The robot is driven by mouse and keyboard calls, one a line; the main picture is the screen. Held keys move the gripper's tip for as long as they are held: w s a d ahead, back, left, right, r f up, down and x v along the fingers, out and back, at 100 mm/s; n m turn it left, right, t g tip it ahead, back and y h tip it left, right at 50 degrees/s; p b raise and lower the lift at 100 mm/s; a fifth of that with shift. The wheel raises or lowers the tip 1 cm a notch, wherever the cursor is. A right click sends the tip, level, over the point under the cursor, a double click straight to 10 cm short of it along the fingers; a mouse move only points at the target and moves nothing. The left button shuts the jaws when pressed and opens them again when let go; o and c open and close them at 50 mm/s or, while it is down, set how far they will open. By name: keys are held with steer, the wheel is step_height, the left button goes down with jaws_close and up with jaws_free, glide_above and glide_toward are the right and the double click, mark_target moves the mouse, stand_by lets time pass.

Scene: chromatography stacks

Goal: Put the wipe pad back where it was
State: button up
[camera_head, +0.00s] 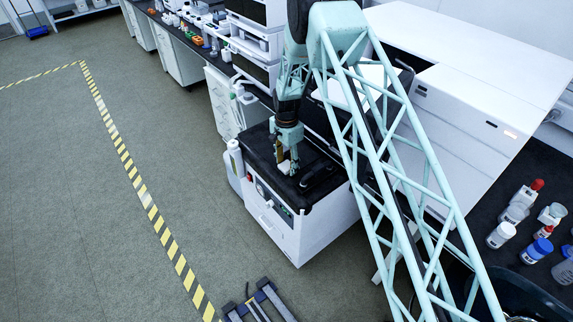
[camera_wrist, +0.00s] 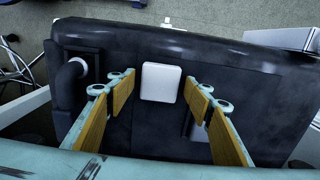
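The wipe pad (camera_wrist: 160,82), a small white square with rounded corners, lies on the black top (camera_wrist: 260,75) of a white cabinet-like unit (camera_head: 290,232). My gripper (camera_wrist: 160,88) is open, with its yellow-lined fingers on either side of the pad. Gaps show between the pad and both fingertips in the wrist view. In the head view my gripper (camera_head: 288,166) points down low over the black top. The pad is too small and too close to the fingers to make out clearly there.
A black handle-like tube (camera_wrist: 70,80) stands left of the pad in the wrist view. A white bottle-like cylinder (camera_head: 234,158) is fixed at the unit's left side. Bottles (camera_head: 502,234) stand on the right bench. The floor to the left is open beyond striped tape (camera_head: 135,180).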

mark_target(286, 166)
steer(key=shift+r, duration=0.15)
step_height(286, 166, up, 12)
stand_by(1.0)
